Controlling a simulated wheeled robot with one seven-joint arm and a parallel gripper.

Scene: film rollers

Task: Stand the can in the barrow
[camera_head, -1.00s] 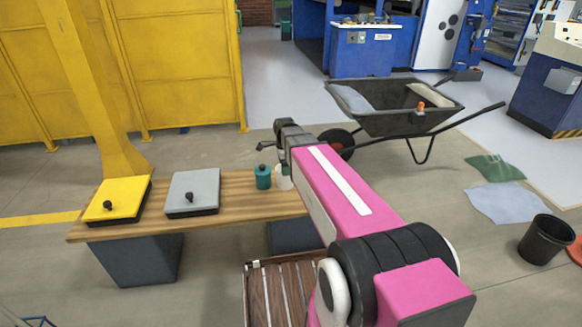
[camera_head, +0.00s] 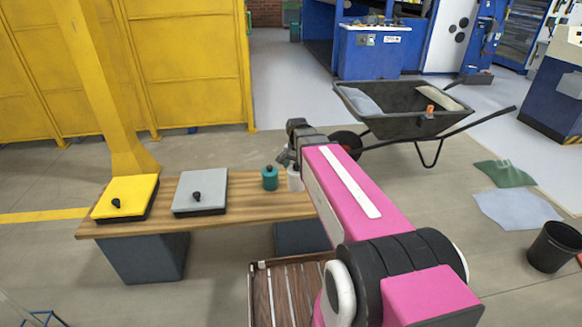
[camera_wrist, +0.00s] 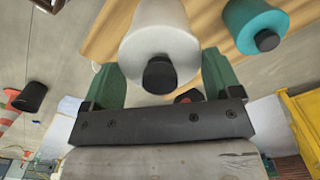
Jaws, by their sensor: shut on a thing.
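A white can (camera_head: 294,180) with a dark cap stands near the right end of the wooden bench (camera_head: 245,212). My gripper (camera_wrist: 163,62) is shut on this can, with a green finger on each side of it in the wrist view (camera_wrist: 160,25). In the head view my arm partly hides the can and the grip. A teal can (camera_head: 270,180) with a dark cap stands just left of it and also shows in the wrist view (camera_wrist: 255,20). The dark grey barrow (camera_head: 400,125) stands on the floor beyond the bench, to the right.
A yellow box (camera_head: 125,195) and a grey box (camera_head: 200,190) sit on the bench's left part. A light bag (camera_head: 360,100) and an orange thing (camera_head: 430,111) are in the barrow. A black bucket (camera_head: 554,247) and cloth sheets (camera_head: 515,210) lie right. Floor between bench and barrow looks clear.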

